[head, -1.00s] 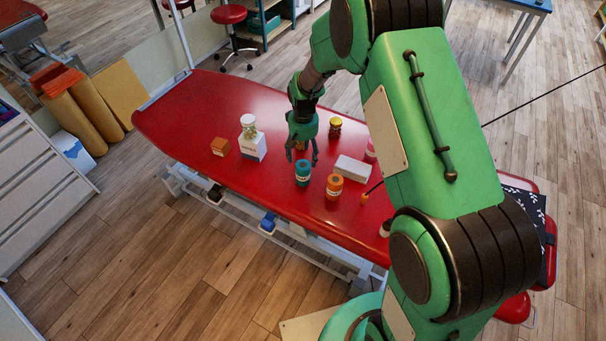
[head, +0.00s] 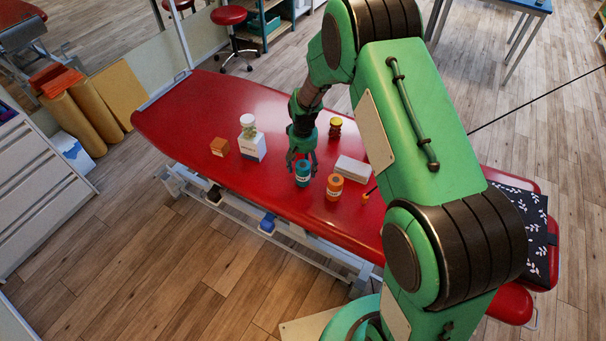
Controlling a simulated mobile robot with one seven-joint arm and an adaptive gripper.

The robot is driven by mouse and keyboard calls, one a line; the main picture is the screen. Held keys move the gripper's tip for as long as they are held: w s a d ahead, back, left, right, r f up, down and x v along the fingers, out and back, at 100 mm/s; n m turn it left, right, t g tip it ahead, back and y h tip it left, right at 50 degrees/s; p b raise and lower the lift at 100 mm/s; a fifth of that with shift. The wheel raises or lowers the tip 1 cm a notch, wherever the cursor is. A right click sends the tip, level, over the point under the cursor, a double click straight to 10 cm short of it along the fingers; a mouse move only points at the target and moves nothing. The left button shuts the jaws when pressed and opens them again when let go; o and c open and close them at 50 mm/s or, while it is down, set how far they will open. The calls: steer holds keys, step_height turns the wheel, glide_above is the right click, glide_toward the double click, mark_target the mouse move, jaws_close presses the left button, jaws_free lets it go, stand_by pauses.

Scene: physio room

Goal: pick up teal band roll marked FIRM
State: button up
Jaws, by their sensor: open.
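A teal band roll (head: 302,175) with a pale label stands upright on the red treatment table (head: 190,110); the label's words are too small to read. My gripper (head: 302,160) is open and points down, just behind and above the teal roll. I cannot tell whether its fingers touch the roll. An orange roll (head: 334,188) of similar shape stands to the right of the teal roll.
A white box (head: 352,169) lies behind the orange roll. The table's left part is clear.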

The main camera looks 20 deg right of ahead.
steer(key=shift+w+f+b, duration=0.1)
steer(key=shift+f+b, duration=0.4)
steer(key=shift+f, duration=1.75)
steer(key=c, duration=1.5)
steer(key=shift+r, duration=0.2)
steer(key=shift+r, duration=0.65)
step_height(320, 180, up, 2)
steer(key=shift+r+p, duration=0.15)
steer(key=shift+p, duration=0.4)
steer(key=s+r+p, duration=0.1)
steer(key=s+p, duration=0.1)
steer(key=s, duration=1.4)
